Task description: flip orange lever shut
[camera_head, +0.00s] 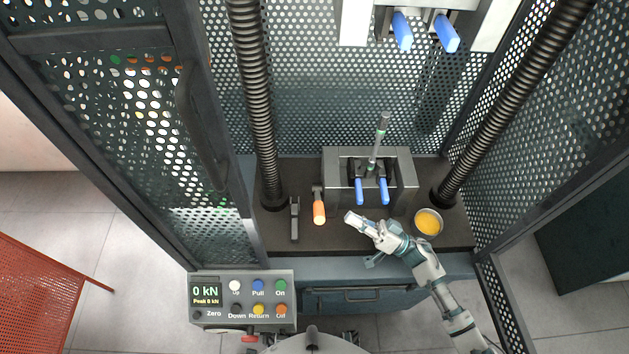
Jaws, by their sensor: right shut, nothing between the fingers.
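The orange lever (319,211) is at the left front corner of the lower grip block (408,177), on the dark bed of the tensile frame. Its orange handle points toward the front. My right gripper (350,217) is shut and empty. In the picture it is just right of the orange handle, with a small gap between them; its height above the bed is hard to tell. My right arm comes in from the lower right. My left gripper is not in view.
Two blue handles (372,191) stick out from the lower block, behind my right gripper. A bowl with yellow contents (428,222) stands right of my wrist. A dark bracket (294,218) is left of the lever. The control panel (243,299) is at the front left.

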